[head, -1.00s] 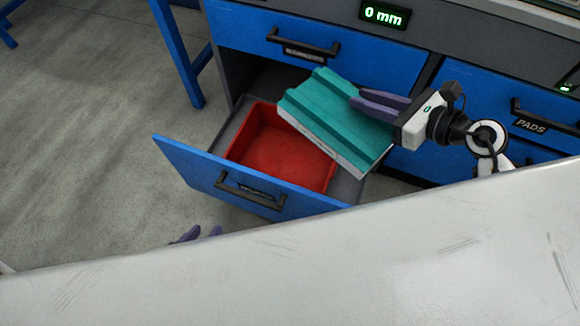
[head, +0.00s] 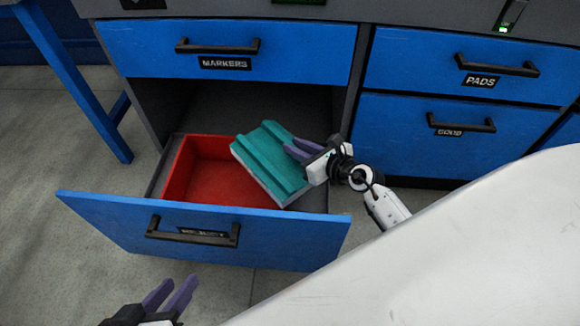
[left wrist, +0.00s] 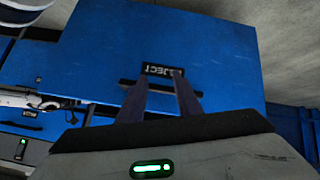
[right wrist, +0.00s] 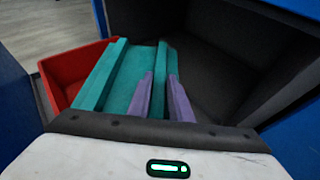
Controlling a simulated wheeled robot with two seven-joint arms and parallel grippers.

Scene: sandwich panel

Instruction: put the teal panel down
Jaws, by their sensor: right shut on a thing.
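The teal panel (head: 268,160), ridged on top with a pale underside, is at the right part of the open drawer (head: 225,231). It is tilted and overlaps the right side of the red bin (head: 214,184). I cannot tell whether it touches the bin or drawer. My right gripper (head: 297,149) is shut on the panel's right side; its fingers lie along the teal face in the right wrist view (right wrist: 158,80). My left gripper (head: 180,282) is open and empty, in front of the drawer front, whose label partly reads "JECT" in the left wrist view (left wrist: 162,70).
The MARKERS drawer (head: 225,45) above and the PADS drawer (head: 470,65) and GOOD drawer (head: 435,135) to the right are shut. A white surface (head: 450,255) fills the lower right. A blue table leg (head: 75,85) stands at the left.

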